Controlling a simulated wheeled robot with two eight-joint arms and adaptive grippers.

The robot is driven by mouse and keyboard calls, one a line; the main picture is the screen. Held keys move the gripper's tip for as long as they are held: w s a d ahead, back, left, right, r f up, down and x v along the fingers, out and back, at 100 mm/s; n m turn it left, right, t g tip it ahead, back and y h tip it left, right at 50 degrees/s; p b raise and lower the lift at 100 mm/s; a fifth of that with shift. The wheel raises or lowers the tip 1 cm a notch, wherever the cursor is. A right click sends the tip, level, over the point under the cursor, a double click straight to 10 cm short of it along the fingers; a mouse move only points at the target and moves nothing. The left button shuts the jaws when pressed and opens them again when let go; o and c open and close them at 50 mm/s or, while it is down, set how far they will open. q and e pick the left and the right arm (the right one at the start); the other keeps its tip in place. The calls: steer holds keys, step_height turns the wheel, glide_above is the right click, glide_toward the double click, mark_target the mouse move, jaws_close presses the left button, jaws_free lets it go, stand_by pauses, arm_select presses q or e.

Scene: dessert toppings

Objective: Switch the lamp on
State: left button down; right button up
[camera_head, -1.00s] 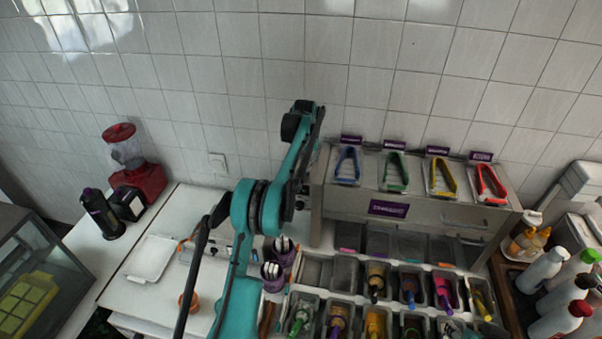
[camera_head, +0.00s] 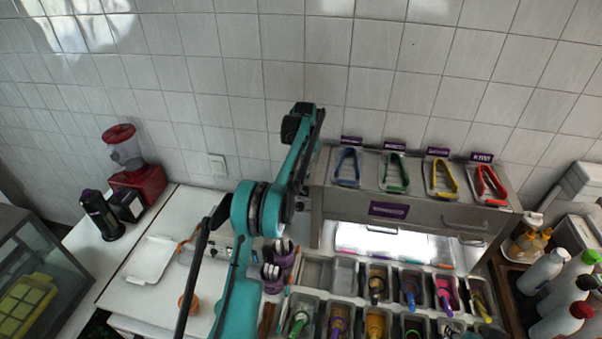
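The lamp (camera_head: 385,242) is under the steel topping cabinet (camera_head: 440,214) and glows bright white, lighting the bins below. My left arm rises from the bottom of the head view and reaches up to the cabinet's left side. The lamp's switch is not visible. My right gripper is not in the view.
Colored tongs (camera_head: 395,172) lie on top of the cabinet. Several topping bins with colored handles (camera_head: 376,290) stand below it. Bottles (camera_head: 545,270) crowd the right. A white tray (camera_head: 150,260) and red blender (camera_head: 138,180) are on the left counter.

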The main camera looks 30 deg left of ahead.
mark_target(307, 175)
arm_select(q)
step_height(307, 175, up, 6)
steer(key=p, duration=0.3)
steer(key=shift+r+p, duration=0.2)
steer(key=shift+p, duration=0.1)
stand_by(0.4)
steer(key=s+d+f+m+t+b, duration=0.1)
steer(key=s+d+b, duration=0.5)
steer(key=s+b, duration=0.3)
steer(key=s+d+f+m+t+b, duration=0.1)
steer(key=s+d+f+t+b, duration=0.1)
steer(key=s+d+b, duration=0.65)
steer(key=s+d+f+t+b, duration=0.1)
steer(key=s+d+f+b, duration=0.1)
steer(key=s+f+b, duration=0.5)
steer(key=s+d+f+m+t+b, duration=0.1)
steer(key=s+d+f+b, duration=0.2)
steer(key=s+f+b, duration=0.5)
steer(key=s+f, duration=0.8)
steer(key=s, duration=0.1)
steer(key=shift+s+f, duration=0.25)
